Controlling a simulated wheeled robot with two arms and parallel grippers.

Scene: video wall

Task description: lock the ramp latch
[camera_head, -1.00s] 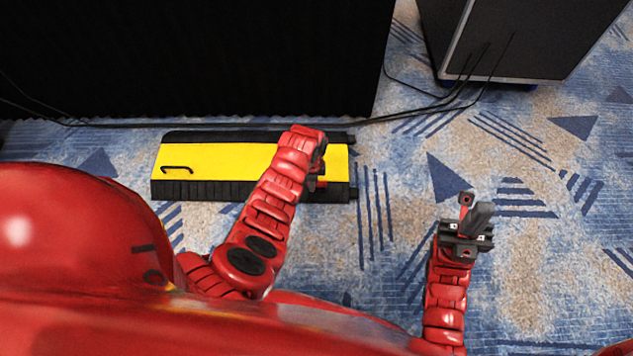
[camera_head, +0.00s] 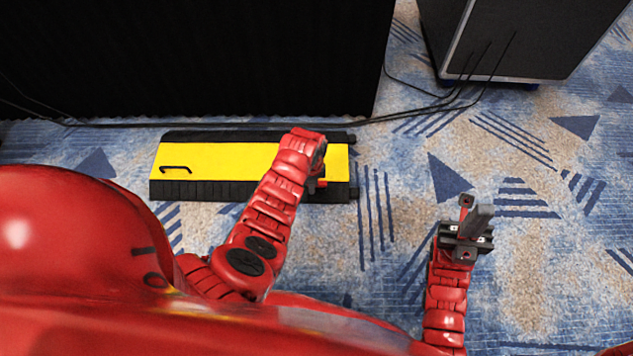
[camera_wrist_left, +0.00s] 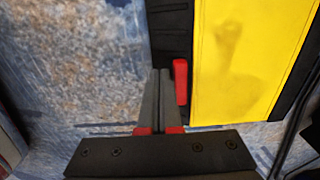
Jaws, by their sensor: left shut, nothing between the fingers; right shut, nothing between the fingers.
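The ramp is a low cable ramp with a yellow lid (camera_head: 222,160) and black ribbed edges (camera_head: 215,190); the lid lies down flat. In the left wrist view the red latch (camera_wrist_left: 180,82) sticks up at the border of the yellow lid (camera_wrist_left: 245,60) and the black edge. My left gripper (camera_wrist_left: 160,100) is shut and empty, its fingers just left of the latch; I cannot tell whether they touch. In the head view my left wrist hides most of this gripper (camera_head: 311,187); a bit of red latch (camera_head: 320,183) shows beside it. My right gripper (camera_head: 476,222) is shut and empty over the carpet.
A black handle (camera_head: 176,169) lies at the lid's left end. A black draped wall (camera_head: 200,60) stands behind the ramp, with cables (camera_head: 390,119) along its foot. A dark case (camera_head: 540,40) stands at the back right. The carpet (camera_head: 400,190) right of the ramp is clear.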

